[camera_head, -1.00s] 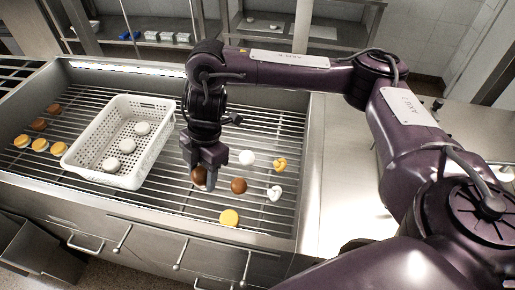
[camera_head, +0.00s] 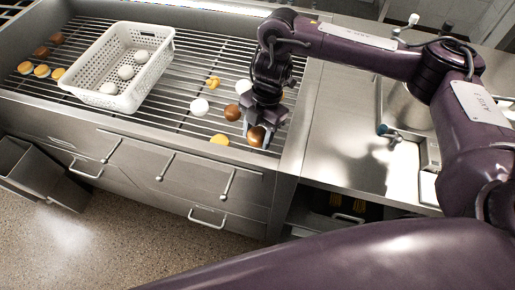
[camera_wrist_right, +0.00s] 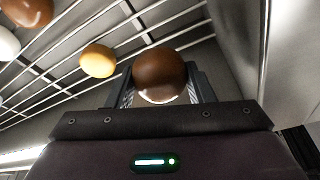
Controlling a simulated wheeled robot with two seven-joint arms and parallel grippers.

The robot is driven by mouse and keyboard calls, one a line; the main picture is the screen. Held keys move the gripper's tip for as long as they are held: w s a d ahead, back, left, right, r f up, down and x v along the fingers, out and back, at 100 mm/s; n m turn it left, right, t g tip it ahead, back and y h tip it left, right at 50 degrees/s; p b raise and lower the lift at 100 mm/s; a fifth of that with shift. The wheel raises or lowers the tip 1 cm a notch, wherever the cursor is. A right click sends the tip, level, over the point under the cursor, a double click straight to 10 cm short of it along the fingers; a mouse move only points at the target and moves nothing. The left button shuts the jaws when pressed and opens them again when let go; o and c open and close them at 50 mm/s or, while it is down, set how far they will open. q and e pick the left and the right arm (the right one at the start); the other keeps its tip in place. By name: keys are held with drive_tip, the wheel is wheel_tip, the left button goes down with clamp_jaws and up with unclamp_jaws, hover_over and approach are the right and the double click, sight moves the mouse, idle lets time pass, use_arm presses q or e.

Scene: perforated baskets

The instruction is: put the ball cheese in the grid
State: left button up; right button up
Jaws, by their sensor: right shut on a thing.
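My right gripper (camera_head: 257,133) is shut on a glossy brown ball (camera_head: 256,138), close to the front right corner of the metal grid (camera_head: 185,122). In the right wrist view the ball (camera_wrist_right: 160,76) sits between the two fingers, brown with a pale underside. I cannot tell if it touches the bars. Another brown ball (camera_head: 233,113) lies on the grid just left of the gripper. I cannot tell from the look alone which item is the ball cheese. My left gripper is not in view.
A white perforated basket (camera_head: 95,98) with white balls stands on the grid. A white ball (camera_head: 200,107), a yellow disc (camera_head: 219,140) and a yellow piece (camera_head: 213,82) lie nearby. Several brown and yellow items sit left of the basket. A steel counter (camera_head: 335,120) lies right.

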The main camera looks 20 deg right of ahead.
sight(257, 142)
wheel_tip(257, 142, down, 4)
drive_tip(key=shift+r+b, duration=0.1)
drive_tip(key=shift+b, duration=0.2)
wheel_tip(257, 142, down, 3)
drive_tip(key=shift+f+b, duration=0.15)
drive_tip(key=shift+b, duration=0.35)
drive_tip(key=shift+f, duration=0.25)
drive_tip(key=o, duration=1)
drive_tip(key=shift+f, duration=0.15)
drive_tip(key=shift+r, duration=0.3)
drive_tip(key=p+v, duration=0.2)
drive_tip(key=v, duration=0.9)
drive_tip(key=shift+d+r, duration=0.1)
drive_tip(key=shift+r, duration=0.25)
